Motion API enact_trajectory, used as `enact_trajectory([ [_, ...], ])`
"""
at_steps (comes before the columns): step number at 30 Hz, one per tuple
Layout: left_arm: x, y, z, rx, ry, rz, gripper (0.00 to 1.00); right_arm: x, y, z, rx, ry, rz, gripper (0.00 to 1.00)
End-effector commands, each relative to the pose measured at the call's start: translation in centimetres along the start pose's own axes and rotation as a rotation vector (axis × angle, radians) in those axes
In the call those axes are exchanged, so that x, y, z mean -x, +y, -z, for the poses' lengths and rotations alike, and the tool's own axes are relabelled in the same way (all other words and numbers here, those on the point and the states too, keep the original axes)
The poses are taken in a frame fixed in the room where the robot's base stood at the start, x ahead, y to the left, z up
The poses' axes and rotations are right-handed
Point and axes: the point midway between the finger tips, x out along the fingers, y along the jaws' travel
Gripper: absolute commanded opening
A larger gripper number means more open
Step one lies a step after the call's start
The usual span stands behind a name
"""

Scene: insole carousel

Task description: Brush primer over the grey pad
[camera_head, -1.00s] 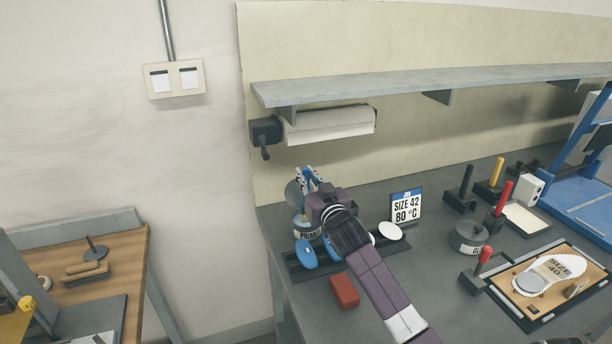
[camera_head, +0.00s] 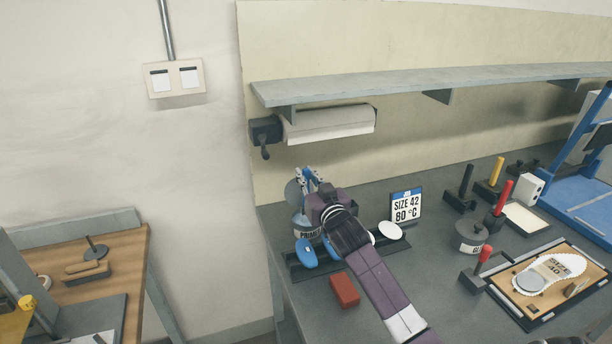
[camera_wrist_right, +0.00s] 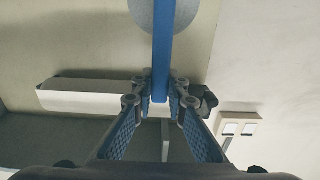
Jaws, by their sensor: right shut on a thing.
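My right gripper (camera_head: 308,177) is shut on a blue handle (camera_wrist_right: 162,70) that stands between its fingers in the wrist view. A grey disc (camera_wrist_right: 166,14) shows at the far end of the handle; it also shows just left of the gripper in the head view (camera_head: 292,192). The primer pot (camera_head: 302,228) is just below the gripper, its label partly hidden by my wrist. I cannot tell whether the handle or disc touches the pot. A grey pad (camera_head: 529,282) lies on the white insole (camera_head: 562,265) at the far right.
Blue and white ovals lie in a dark rack (camera_head: 291,268) beside my right arm, with a red block (camera_head: 344,290) in front. A size sign (camera_head: 406,206), a lidded pot (camera_head: 469,238) and coloured handles stand toward the right. The shelf (camera_head: 420,82) overhangs the bench.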

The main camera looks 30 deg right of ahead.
Motion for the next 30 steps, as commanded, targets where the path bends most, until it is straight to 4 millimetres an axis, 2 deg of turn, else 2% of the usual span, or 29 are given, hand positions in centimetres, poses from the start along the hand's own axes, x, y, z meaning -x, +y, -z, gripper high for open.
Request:
enact_trajectory([
  [22,6.2,0.0,0.5,-0.002,0.000,-0.001,0.00,0.0,0.0,6.5,-0.001,0.003,0.000,0.00],
  [30,6.5,0.0,0.6,-0.002,0.000,-0.001,0.00,0.0,0.0,6.9,0.000,0.003,0.000,0.00],
])
